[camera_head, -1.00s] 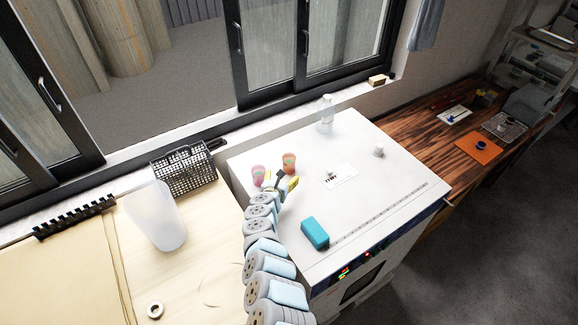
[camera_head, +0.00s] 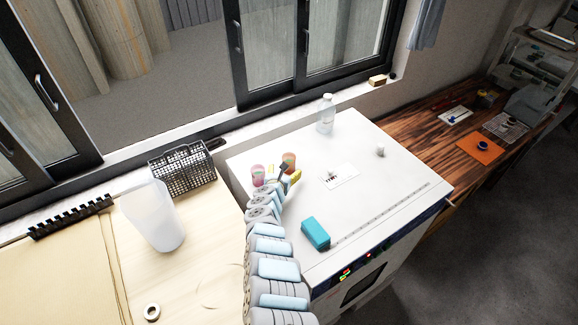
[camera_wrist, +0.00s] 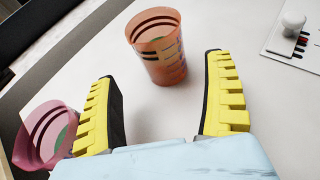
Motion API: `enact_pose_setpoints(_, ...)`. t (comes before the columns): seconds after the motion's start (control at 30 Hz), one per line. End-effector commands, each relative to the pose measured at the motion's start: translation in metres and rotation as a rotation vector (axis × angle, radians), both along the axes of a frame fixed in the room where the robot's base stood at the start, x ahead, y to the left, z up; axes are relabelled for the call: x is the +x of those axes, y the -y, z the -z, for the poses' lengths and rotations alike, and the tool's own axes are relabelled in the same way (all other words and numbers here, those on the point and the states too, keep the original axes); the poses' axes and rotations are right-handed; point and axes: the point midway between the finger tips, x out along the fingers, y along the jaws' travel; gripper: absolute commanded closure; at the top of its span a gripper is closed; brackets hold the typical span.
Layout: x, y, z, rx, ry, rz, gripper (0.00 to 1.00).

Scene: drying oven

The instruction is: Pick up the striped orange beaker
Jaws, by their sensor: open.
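The striped orange beaker (camera_wrist: 160,50) stands upright on the white oven top in the wrist view, just beyond and between my open fingers. My gripper (camera_wrist: 165,95) is open and empty, with yellow ridged pads on both fingers. A pink striped beaker (camera_wrist: 45,135) sits at the left, beside my left finger; I cannot tell if they touch. In the head view the orange beaker (camera_head: 289,160) stands right of the pink beaker (camera_head: 258,175). My gripper (camera_head: 289,174) is close in front of the orange beaker and partly covers it.
The white oven top (camera_head: 370,200) also holds a clear bottle (camera_head: 326,114), a teal block (camera_head: 315,233), a white card (camera_head: 339,177) and a small white knob (camera_head: 380,151). A black wire basket (camera_head: 183,169) and a translucent container (camera_head: 153,217) stand to the left.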

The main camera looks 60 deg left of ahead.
Motion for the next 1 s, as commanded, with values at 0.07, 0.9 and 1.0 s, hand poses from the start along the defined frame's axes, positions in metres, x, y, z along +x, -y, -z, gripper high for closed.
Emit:
enact_pose_setpoints(0.07,0.001,0.000,0.001,0.000,0.000,0.000,0.16)
enact_pose_setpoints(0.9,0.027,-0.023,0.022,-0.004,0.002,-0.003,0.16)
enact_pose_setpoints(1.0,0.030,-0.026,0.024,-0.004,0.002,-0.003,0.16)
